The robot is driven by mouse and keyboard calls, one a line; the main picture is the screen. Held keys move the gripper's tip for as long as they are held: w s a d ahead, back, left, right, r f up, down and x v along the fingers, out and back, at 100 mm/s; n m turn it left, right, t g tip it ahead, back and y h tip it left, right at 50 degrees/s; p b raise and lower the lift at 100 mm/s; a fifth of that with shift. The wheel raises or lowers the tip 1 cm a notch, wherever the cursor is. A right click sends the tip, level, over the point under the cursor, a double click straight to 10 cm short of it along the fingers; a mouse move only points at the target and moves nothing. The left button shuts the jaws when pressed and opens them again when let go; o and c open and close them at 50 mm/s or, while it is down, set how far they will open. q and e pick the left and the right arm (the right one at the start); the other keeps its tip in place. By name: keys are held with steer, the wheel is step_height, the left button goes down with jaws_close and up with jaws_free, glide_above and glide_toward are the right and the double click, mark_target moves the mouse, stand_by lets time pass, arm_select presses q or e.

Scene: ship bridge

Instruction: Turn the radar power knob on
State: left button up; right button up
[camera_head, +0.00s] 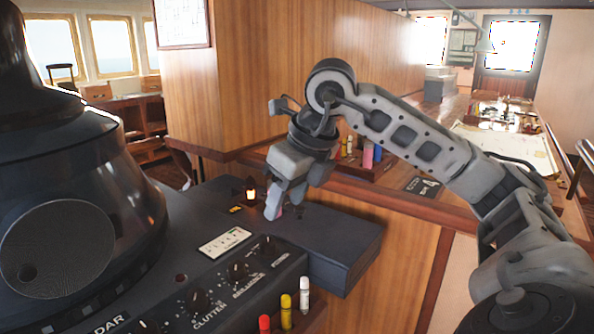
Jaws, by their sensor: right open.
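The dark radar console (345,240) fills the left and middle, with a large rounded radar housing (80,220) on it. Its sloped front panel has several black knobs, among them one by the label CLUTTER (198,300), one by BRILLIANCE (237,270) and one farther back (268,243). I cannot tell which knob is the power knob; the one by the gripper may be hidden. My right gripper (274,208) points down, open, low over the console's flat top, beside a small glowing orange lamp (250,194). Contact there is unclear. My left gripper is out of view.
Red (264,323), yellow (286,312) and white (304,295) small bottles stand by the console's front edge. A wooden partition (290,75) rises behind. Coloured items (368,155) stand on the wooden counter behind my right arm. A chart table (510,145) is at right.

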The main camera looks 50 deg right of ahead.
arm_select(q)
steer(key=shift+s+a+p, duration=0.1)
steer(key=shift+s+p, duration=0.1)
steer(key=shift+p, duration=0.25)
arm_select(e)
steer(key=v, duration=0.5)
steer(key=shift+s+r, duration=0.1)
steer(key=shift+r, duration=0.15)
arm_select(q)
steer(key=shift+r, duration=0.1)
